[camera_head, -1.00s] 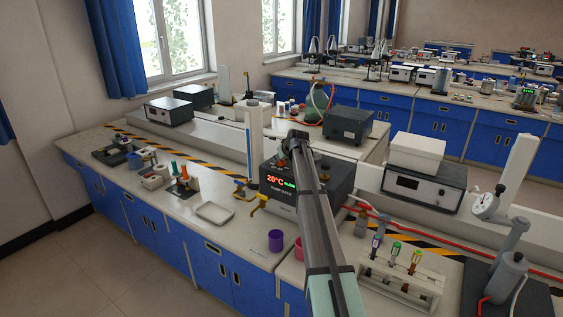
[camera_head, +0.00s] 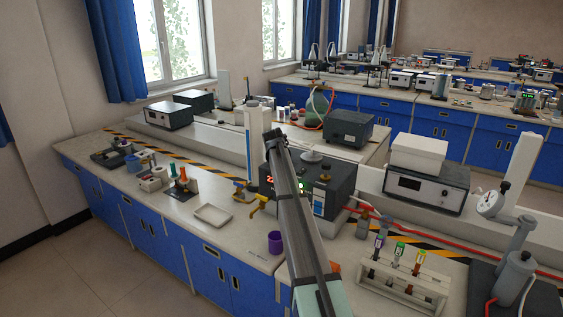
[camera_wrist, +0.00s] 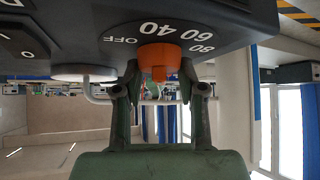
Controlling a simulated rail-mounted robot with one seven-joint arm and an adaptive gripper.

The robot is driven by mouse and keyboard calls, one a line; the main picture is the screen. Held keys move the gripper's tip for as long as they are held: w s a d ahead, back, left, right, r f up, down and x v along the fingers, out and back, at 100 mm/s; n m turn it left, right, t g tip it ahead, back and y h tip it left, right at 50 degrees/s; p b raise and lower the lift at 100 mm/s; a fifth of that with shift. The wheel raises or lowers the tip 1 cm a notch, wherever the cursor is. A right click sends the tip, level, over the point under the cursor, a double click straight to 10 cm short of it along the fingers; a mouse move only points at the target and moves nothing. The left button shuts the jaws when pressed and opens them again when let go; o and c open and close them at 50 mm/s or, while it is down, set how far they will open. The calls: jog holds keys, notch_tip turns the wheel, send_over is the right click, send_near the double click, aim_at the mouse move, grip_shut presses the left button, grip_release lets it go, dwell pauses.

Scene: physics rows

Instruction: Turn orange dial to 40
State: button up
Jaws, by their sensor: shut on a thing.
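The orange dial (camera_wrist: 158,60) is on the face of a dark box (camera_wrist: 85,35) in the wrist view. White marks including OFF, 40, 60 and 80 curve around it. The dial's pointer direction is not clear to me. My gripper (camera_wrist: 159,82) has one finger on each side of the dial and is shut on it. In the head view, the dark box (camera_head: 335,183) stands on the bench behind my arm. My arm hides the dial, the gripper tips and most of the red display there.
Yellow taps (camera_head: 258,205), a white tray (camera_head: 212,214) and a purple cup (camera_head: 275,242) stand left of my arm. A tube rack (camera_head: 403,280) and red hose (camera_head: 440,237) are to the right.

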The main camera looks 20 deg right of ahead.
dwell(0.3)
jog(key=o, duration=1.1)
jog(key=shift+f, duration=0.1)
jog(key=shift+o, duration=0.2)
jog(key=v, duration=1.2)
